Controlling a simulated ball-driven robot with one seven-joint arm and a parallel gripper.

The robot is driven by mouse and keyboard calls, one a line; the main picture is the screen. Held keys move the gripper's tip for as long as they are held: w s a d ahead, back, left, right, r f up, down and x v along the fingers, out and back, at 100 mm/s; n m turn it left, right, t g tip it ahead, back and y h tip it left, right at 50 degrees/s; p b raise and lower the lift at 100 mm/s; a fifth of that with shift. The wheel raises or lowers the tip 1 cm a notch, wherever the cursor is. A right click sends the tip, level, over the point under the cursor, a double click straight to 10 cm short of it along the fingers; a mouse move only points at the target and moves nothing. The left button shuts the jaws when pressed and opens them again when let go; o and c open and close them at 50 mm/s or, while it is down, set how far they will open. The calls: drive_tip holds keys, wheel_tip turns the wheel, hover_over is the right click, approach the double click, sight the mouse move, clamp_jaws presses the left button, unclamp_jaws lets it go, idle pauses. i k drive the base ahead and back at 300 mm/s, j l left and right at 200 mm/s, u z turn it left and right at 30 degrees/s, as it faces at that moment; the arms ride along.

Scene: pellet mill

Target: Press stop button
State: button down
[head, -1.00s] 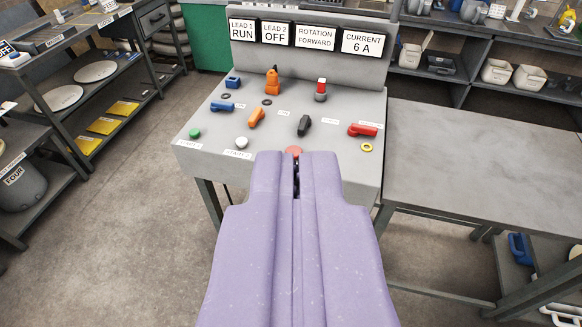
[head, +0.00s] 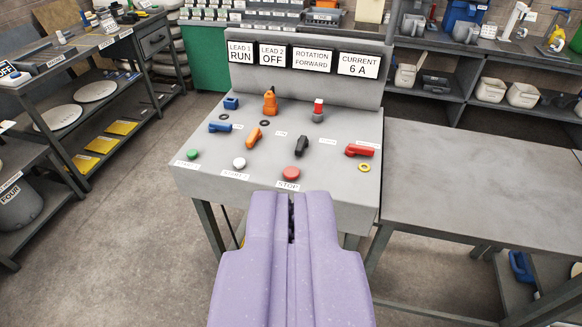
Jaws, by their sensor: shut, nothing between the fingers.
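The red stop button (head: 291,173) is a round cap near the front edge of the grey control panel (head: 215,172). A white label (head: 288,186) reading STOP sits just in front of it. My gripper (head: 291,196), lilac, is shut and empty. In the picture its tips lie just below the STOP label, and the button shows whole above them. I cannot tell the exact gap between the tips and the panel. Left of the red button are a white button (head: 239,162) and a green button (head: 193,154), each with a label in front.
Behind the button stand a black lever (head: 301,146), an orange lever (head: 254,138) and a red lever (head: 359,150). Signs read LEAD 1 RUN (head: 240,53), LEAD 2 OFF, ROTATION FORWARD and CURRENT 6 A (head: 358,65). A bare grey table (head: 480,190) adjoins on the right.

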sight(290, 173)
drive_tip(key=i+l, duration=0.1)
drive_tip(key=i, duration=0.9)
drive_tip(key=i+l+u, duration=0.1)
drive_tip(key=i, duration=0.9)
